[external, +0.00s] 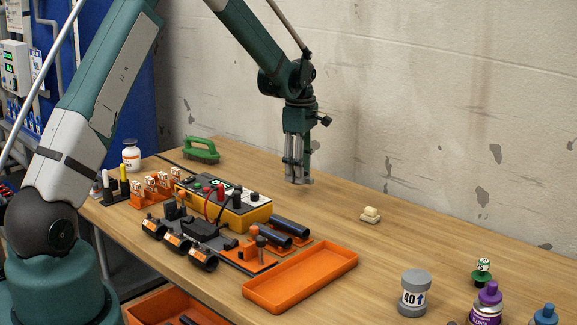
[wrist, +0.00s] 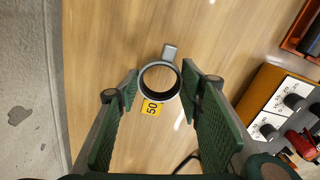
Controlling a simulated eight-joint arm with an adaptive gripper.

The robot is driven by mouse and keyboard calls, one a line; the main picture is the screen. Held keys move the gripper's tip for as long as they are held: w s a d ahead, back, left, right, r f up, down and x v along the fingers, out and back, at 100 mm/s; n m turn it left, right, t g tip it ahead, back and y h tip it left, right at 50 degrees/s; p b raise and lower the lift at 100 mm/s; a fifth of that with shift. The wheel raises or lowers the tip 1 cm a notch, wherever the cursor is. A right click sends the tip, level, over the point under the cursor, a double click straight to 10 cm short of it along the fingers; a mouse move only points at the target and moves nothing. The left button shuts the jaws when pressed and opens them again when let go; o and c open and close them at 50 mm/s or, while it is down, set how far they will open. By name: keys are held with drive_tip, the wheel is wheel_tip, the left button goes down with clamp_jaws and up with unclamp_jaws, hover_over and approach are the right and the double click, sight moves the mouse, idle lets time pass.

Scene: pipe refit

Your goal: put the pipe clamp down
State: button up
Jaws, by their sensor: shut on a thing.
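The pipe clamp is a grey ring with a short tab (wrist: 170,51) and a yellow label marked 50 (wrist: 151,108). It sits between the fingertips of my gripper (wrist: 160,80) in the wrist view, with wood tabletop showing through the ring. In the external view my gripper (external: 298,179) points straight down over the back middle of the table (external: 345,245). It is shut on the clamp, which is small and hard to make out there. The exact gap between clamp and table is hard to judge.
A yellow meter box (external: 243,217) stands left of my gripper, with pipes and clamp fixtures before it. An orange tray (external: 302,277) lies in front. A cream block (external: 371,215) lies to the right, and a green-handled tool (external: 201,149) lies behind left. Wood around my gripper is clear.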

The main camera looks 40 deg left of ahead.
sight(300, 193)
idle(0.3)
drive_tip(key=shift+f+b, duration=0.3)
drive_tip(key=shift+f, duration=1.6)
drive_tip(key=shift+f, duration=0.1)
drive_tip(key=o, duration=0.9)
wheel_tip(300, 193, up, 12)
drive_tip(key=shift+r+p, duration=0.15)
drive_tip(key=shift+p, duration=0.65)
